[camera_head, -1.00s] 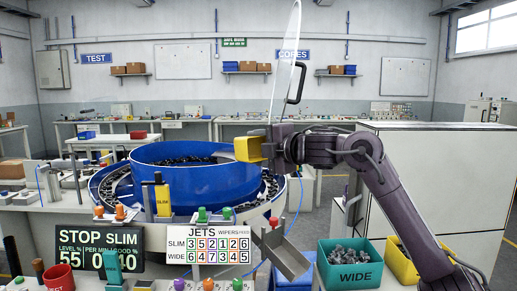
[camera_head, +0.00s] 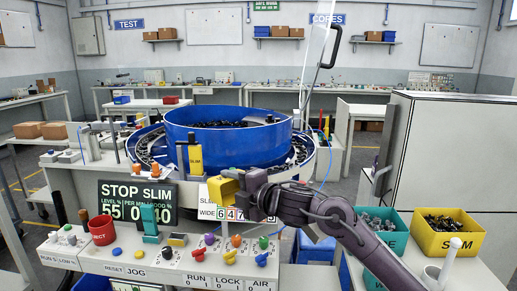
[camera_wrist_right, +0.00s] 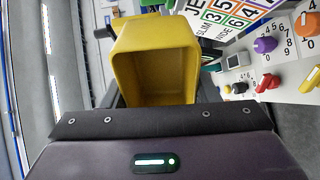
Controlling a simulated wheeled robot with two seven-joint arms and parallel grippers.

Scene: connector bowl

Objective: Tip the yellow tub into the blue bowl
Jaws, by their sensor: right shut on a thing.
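The yellow tub (camera_head: 222,190) is held by my right gripper (camera_head: 243,184) in front of the blue bowl (camera_head: 222,147), lower than its rim and apart from it in the picture. The right wrist view shows the yellow tub (camera_wrist_right: 155,65) with its open mouth facing the camera; its inside looks empty. My right gripper is shut on the tub; its fingers are mostly hidden in the wrist view. The blue bowl stands on the feeder and holds many dark small parts. My left gripper is not in view.
A console with coloured knobs (camera_head: 210,239) lies below the tub, with the sign panels just behind. A red cup (camera_head: 102,230) stands at left. A teal bin (camera_head: 397,240) and a yellow bin (camera_head: 447,243) of parts stand at right. A clear panel (camera_head: 318,65) rises behind the bowl.

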